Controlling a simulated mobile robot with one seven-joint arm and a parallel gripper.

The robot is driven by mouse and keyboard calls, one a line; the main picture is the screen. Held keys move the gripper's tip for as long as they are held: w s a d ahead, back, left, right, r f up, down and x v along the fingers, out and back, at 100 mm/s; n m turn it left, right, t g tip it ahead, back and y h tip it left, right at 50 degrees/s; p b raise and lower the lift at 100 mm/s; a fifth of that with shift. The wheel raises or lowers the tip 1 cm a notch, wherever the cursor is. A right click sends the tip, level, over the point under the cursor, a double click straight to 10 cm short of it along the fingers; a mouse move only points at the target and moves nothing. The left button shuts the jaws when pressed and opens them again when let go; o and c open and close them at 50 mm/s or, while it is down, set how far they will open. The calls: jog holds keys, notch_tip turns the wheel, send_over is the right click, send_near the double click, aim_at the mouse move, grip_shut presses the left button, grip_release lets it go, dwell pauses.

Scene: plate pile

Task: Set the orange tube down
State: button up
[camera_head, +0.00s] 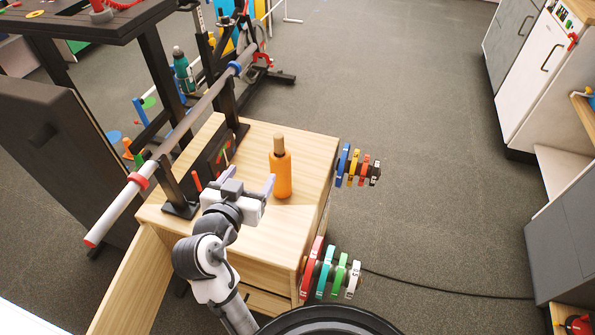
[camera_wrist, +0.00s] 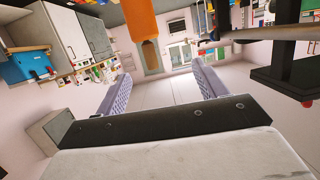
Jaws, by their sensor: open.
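The orange tube (camera_head: 281,175) stands upright on the light wooden cabinet top (camera_head: 258,137), with its tan narrow end up. My gripper (camera_head: 250,180) is open and empty, to the left of the tube and apart from it in the head view. In the wrist view the orange tube (camera_wrist: 143,18) hangs from the top edge of the picture, which looks upside down. It shows beyond the open fingers (camera_wrist: 160,70), and the rest of it is cut off by the frame.
A barbell (camera_head: 185,125) on black rack posts runs along the cabinet's left side. Coloured weight plates (camera_head: 331,267) sit on pegs at its right side, with a second group (camera_head: 358,166) farther back. The cabinet top right of the tube is bare.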

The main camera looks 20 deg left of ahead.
aim_at(277, 158)
jog(key=shift+m+h, duration=0.3)
jog(key=shift+h, duration=0.3)
jog(key=p+x, duration=0.1)
jog(key=x, duration=0.3)
jog(key=d+f+x, duration=0.1)
jog(key=x, duration=0.4)
jog(key=p+x, duration=0.1)
jog(key=x, duration=0.4)
jog(key=shift+s+d+f+p, duration=0.1)
jog(key=shift+d+f+p, duration=0.2)
jog(key=shift+f, duration=0.15)
grip_shut()
